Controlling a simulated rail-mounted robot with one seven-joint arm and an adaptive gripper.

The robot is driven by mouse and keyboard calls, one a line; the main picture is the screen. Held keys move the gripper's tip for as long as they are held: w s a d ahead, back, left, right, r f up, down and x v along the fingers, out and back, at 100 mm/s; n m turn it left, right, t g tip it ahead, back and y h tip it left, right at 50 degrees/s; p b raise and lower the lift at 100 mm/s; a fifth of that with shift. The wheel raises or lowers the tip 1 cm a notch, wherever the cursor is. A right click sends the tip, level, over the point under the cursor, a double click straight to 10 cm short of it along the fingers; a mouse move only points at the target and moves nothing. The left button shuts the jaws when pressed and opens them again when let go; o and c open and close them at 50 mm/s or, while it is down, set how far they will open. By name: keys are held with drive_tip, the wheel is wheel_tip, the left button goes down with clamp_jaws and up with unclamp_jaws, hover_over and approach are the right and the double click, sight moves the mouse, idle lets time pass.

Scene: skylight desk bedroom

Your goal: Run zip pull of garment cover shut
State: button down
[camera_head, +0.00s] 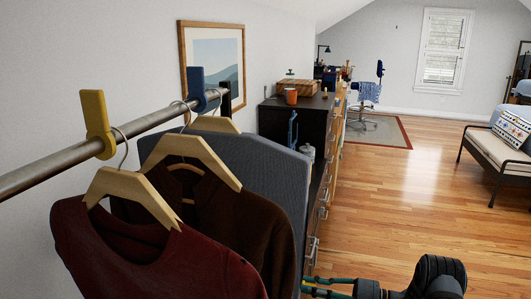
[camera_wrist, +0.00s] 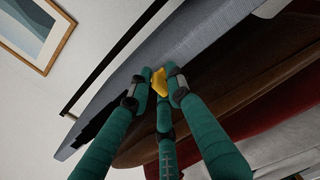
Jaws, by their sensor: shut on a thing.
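The grey-blue garment cover (camera_head: 262,160) hangs from the rail, behind a brown garment and a dark red one. In the wrist view the cover (camera_wrist: 200,40) runs diagonally across the top. A small yellow zip pull (camera_wrist: 159,82) sits between my gripper's teal fingertips, at the cover's lower edge beside brown cloth. My gripper (camera_wrist: 157,78) is shut on the yellow pull. In the head view my gripper (camera_head: 306,286) is low at the bottom, just right of the hanging clothes. The pull is not visible there, and the zip's line is not clear in either view.
The metal rail (camera_head: 150,122) carries yellow (camera_head: 97,125) and blue (camera_head: 197,90) markers. The dark red garment (camera_head: 145,250) and brown garment (camera_head: 255,215) hang nearest. A dark dresser (camera_head: 300,118) stands beyond the cover. Open wooden floor (camera_head: 410,200) lies to the right.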

sight(306, 215)
drive_tip(key=shift+r, duration=0.15)
drive_tip(key=shift+r+p, duration=2.45)
drive_tip(key=shift+r, duration=0.5)
drive_tip(key=shift+r+p, duration=2.45)
drive_tip(key=shift+r, duration=0.55)
drive_tip(key=shift+r+p, duration=2.4)
drive_tip(key=shift+r, duration=0.6)
drive_tip(key=shift+r+p, duration=2.45)
drive_tip(key=shift+r, duration=0.55)
